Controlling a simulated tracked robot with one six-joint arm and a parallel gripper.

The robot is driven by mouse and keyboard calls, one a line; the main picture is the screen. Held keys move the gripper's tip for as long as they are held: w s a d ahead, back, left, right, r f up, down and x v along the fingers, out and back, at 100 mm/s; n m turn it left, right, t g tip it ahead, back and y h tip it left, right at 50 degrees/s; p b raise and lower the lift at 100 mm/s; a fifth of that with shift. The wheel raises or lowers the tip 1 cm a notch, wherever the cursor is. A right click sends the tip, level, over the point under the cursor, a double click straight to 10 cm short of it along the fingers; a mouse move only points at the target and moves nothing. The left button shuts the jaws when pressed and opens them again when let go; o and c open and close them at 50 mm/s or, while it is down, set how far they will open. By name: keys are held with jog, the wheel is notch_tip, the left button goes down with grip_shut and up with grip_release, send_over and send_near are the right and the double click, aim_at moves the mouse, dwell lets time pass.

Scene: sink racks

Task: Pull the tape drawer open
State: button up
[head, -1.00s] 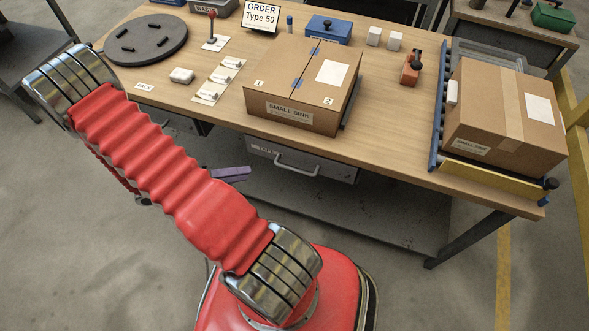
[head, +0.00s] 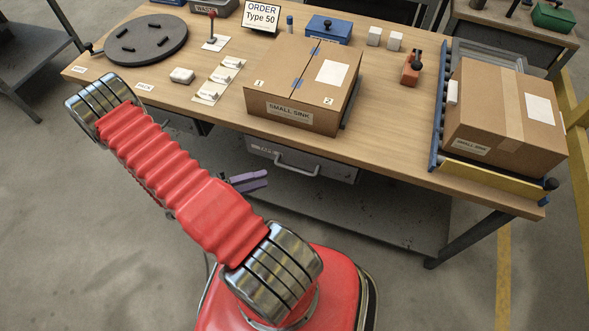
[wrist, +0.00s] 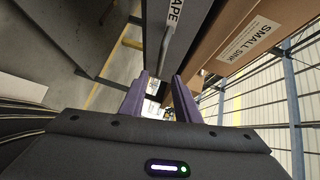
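The grey tape drawer (head: 335,169) hangs under the front edge of the workbench and looks shut. Its pale bar handle (head: 297,170) is on its front. In the wrist view the drawer front (wrist: 153,30) stands on edge with part of its TAPE label, and the handle (wrist: 171,42) lies ahead of the fingertips. My gripper (head: 252,181) has purple fingers and is left of the handle, apart from it in the head view. In the wrist view my gripper (wrist: 161,77) is open, with an empty gap between the fingers. My red arm hides part of the bench's left front.
A SMALL SINK carton (head: 290,115) sits on the wooden bench (head: 390,150) above the drawer. A second carton (head: 490,130) stands on a roller rack at right. A lower shelf (head: 370,215) lies beneath the drawer. The floor in front is clear.

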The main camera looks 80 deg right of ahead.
aim_at(294, 169)
jog(key=x, duration=1.3)
jog(key=shift+f, duration=0.1)
grip_shut()
jog(key=shift+f, duration=0.1)
dwell(0.5)
